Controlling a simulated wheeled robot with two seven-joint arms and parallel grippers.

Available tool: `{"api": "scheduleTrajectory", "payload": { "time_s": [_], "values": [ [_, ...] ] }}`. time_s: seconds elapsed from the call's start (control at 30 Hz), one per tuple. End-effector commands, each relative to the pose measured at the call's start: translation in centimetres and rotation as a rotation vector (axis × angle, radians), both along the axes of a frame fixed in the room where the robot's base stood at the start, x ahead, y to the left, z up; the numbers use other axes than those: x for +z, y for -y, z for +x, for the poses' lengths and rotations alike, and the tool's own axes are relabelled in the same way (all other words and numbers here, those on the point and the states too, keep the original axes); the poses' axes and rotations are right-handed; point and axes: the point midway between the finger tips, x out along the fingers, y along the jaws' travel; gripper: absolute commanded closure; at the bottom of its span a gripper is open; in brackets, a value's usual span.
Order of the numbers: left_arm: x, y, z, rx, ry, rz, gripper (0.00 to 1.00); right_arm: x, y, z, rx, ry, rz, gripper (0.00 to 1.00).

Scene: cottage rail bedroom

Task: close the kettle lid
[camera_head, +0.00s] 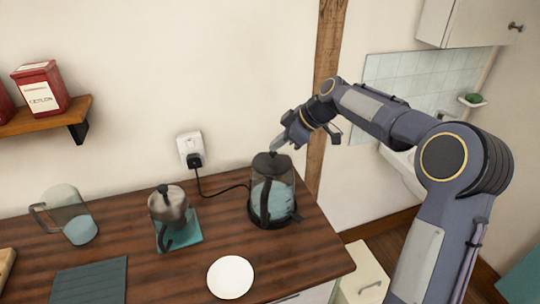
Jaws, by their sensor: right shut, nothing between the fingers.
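The kettle (262,200) is a glass jug with a black handle and black base, holding pale blue contents. It stands upright near the back right of the wooden counter. Its dark lid (270,164) is at the top; it looks down or nearly so, but I cannot tell whether it is fully shut. My right gripper (279,144) comes in from the right and is shut and empty. Its fingertips are just above and behind the lid; I cannot tell if they touch it. My left gripper is not in view.
A cord runs from the kettle to a wall socket (189,149). A glass jug (68,212), a white plate (230,277) and a dark teal mat (90,282) also occupy the counter (310,250).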

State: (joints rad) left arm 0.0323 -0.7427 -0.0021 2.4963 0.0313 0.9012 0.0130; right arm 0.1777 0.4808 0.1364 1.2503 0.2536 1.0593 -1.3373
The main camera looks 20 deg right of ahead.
Motion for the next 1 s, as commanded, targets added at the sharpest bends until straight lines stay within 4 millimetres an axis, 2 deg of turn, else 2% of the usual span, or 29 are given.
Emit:
{"api": "scheduleTrajectory", "payload": {
  "time_s": [0.03, 0.3, 1.0],
  "values": [
    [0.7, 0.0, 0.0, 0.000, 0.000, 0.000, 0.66, 0.1, 0.1, 0.2, 0.000, -0.022, 0.012, 1.00],
    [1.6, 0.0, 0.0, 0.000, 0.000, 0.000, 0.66, -0.7, 0.2, 0.5, 0.001, -0.098, 0.054, 1.00],
    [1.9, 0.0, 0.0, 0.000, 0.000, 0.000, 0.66, -0.7, 0.3, 0.5, 0.000, -0.114, 0.061, 1.00]
  ]
}}
